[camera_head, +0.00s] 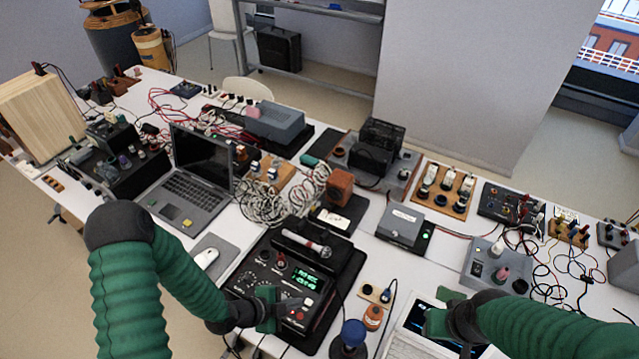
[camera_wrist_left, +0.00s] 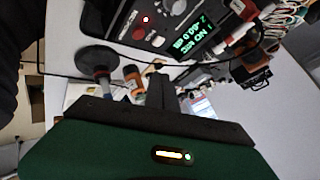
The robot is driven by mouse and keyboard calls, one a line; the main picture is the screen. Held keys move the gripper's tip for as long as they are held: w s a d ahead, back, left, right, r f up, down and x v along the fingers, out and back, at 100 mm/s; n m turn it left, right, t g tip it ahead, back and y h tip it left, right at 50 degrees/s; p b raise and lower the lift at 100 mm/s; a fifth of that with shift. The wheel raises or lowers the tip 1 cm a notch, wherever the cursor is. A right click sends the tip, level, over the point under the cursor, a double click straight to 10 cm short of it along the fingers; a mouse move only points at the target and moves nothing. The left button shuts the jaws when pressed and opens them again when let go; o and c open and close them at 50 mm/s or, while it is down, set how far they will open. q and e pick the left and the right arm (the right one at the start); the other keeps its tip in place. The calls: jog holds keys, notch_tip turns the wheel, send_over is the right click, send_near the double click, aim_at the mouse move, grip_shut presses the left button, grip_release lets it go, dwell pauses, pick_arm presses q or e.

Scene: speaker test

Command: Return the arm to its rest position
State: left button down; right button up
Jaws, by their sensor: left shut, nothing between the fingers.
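My left arm, in a green ribbed sleeve, comes in from the left in the head view. Its gripper (camera_head: 283,308) is shut and empty, over the front right part of the black test device (camera_head: 262,272) with a green display. In the left wrist view, the gripper's green body fills the bottom and a dark finger (camera_wrist_left: 160,90) points up; the device (camera_wrist_left: 172,25) shows upside down beyond it.
A blue-topped knob (camera_head: 352,335) and an orange cylinder (camera_head: 373,317) stand between the grippers. A white mouse (camera_head: 205,259) and a laptop (camera_head: 190,185) are left of the device. A microphone (camera_head: 306,243) lies behind its display. Cables and instruments crowd the white table.

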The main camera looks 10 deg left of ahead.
pick_arm(q)
jog(key=s+a+r+n+g+y+b, duration=0.1)
jog(key=a+r+n+g+y+b, duration=0.1)
jog(key=a+r+n+y+b, duration=0.4)
jog(key=s+r+n+g, duration=0.1)
jog(key=s+r+n, duration=0.4)
jog(key=n, duration=0.6)
jog(key=shift+s+a+g, duration=0.4)
jog(key=shift+s, duration=0.45)
jog(key=shift+s+d+r, duration=0.1)
jog(key=shift+s+r, duration=0.05)
jog(key=shift+d+y, duration=0.15)
jog(key=shift+y, duration=0.15)
